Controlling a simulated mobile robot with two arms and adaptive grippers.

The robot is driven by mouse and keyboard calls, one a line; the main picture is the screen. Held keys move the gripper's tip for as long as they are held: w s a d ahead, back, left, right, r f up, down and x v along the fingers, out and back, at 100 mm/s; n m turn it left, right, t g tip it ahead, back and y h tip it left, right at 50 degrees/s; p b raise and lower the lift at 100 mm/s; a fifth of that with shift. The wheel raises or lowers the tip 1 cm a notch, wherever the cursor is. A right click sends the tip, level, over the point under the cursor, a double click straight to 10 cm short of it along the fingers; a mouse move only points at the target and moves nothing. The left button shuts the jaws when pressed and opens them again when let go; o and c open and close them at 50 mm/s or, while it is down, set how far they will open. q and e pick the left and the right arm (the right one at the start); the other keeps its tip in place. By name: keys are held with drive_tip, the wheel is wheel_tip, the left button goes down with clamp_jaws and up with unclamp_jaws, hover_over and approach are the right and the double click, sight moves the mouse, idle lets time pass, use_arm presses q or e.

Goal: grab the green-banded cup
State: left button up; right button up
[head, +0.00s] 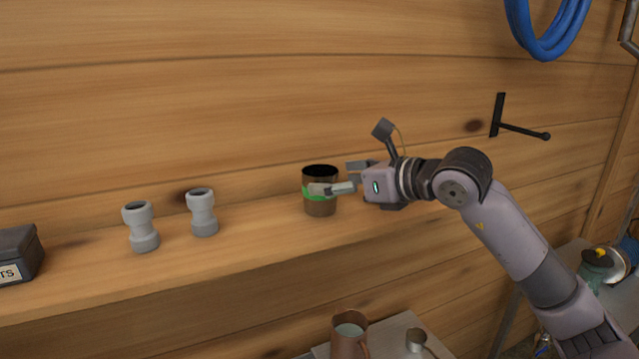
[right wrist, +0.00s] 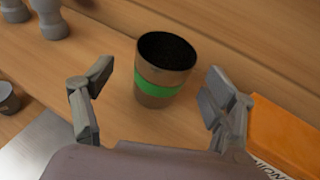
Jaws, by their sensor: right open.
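The green-banded cup (head: 320,206) is brown with a dark inside and stands upright on the wooden shelf in the head view. My right gripper (head: 345,177) reaches it from the right, with one finger in front of the cup and overlapping its band. In the right wrist view the cup (right wrist: 163,75) stands ahead, between the lines of the two open fingers (right wrist: 160,92). There is a visible gap on each side of it. I cannot tell exactly how deep it is between the fingertips. My left gripper is not in view.
Two grey fittings (head: 141,227) (head: 202,212) and a dark labelled box (head: 18,255) stand to the left on the shelf (head: 262,222). An orange box (right wrist: 282,135) lies close to the right finger in the wrist view. A copper jug (head: 349,340) stands below the shelf.

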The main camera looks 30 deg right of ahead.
drive_tip(key=shift+w+a+p, duration=0.1)
drive_tip(key=shift+w+p, duration=0.45)
drive_tip(key=shift+p, duration=0.1)
drive_tip(key=p+x, duration=0.2)
drive_tip(key=x, duration=0.1)
drive_tip(key=shift+w+f, duration=0.2)
drive_tip(key=shift+w, duration=0.1)
drive_tip(key=shift+w+a+f, duration=0.1)
drive_tip(key=shift+w+f, duration=0.15)
drive_tip(key=shift+w, duration=0.05)
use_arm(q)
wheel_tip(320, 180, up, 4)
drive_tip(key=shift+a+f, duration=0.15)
use_arm(e)
drive_tip(key=shift+s, duration=0.1)
drive_tip(key=shift+c, duration=0.3)
drive_tip(key=shift+c, duration=0.7)
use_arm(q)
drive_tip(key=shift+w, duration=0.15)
use_arm(e)
drive_tip(key=c, duration=1.1)
